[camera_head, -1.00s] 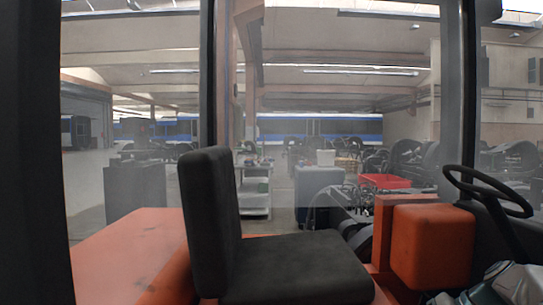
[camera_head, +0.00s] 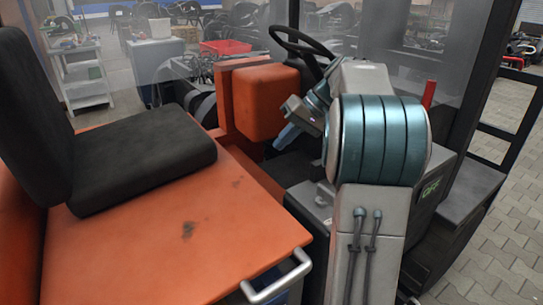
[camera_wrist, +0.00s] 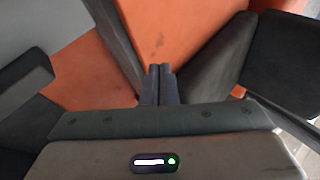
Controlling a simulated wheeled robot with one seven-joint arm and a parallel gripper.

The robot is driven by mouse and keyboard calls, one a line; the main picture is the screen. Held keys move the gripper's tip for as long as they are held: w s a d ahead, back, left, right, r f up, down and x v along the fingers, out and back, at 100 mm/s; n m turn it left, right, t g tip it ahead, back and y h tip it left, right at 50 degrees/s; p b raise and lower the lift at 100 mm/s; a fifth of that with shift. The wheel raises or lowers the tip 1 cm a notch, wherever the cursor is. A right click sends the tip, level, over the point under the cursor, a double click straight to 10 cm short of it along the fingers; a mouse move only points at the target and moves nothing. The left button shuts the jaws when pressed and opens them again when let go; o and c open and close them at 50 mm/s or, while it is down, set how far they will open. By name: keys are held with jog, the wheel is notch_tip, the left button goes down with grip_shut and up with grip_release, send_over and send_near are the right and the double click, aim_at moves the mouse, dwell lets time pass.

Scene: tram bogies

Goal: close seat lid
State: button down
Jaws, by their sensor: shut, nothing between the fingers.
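The black seat cushion (camera_head: 140,150) lies on the orange deck (camera_head: 205,230) at the left of the head view. Its black backrest (camera_head: 30,110) stands upright behind it. In the head view no gap shows under the cushion; I cannot tell which part is the lid. My gripper (camera_head: 280,142) is right of the cushion, in front of the orange box (camera_head: 265,100), with its tips pointing down and left. In the wrist view my gripper (camera_wrist: 160,70) has its fingers together and empty, with orange surface (camera_wrist: 170,30) beyond them. A dark padded shape shows at the right there.
A black steering wheel (camera_head: 300,40) is above and behind my gripper. A metal handle (camera_head: 278,278) sticks out at the deck's front corner. A dark post stands at the right. The paved floor (camera_head: 480,240) is open at the far right.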

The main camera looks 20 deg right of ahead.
jog(key=p, duration=0.1)
jog(key=n+h+p, duration=0.3)
jog(key=h+p, duration=0.4)
jog(key=p, duration=0.6)
send_near(262, 192)
jog(key=shift+t, duration=0.4)
jog(key=x, duration=0.2)
jog(key=p+x, duration=0.1)
jog(key=x, duration=0.3)
jog(key=shift+s+f, duration=0.3)
jog(key=shift+f, duration=0.05)
jog(key=shift+f, duration=0.1)
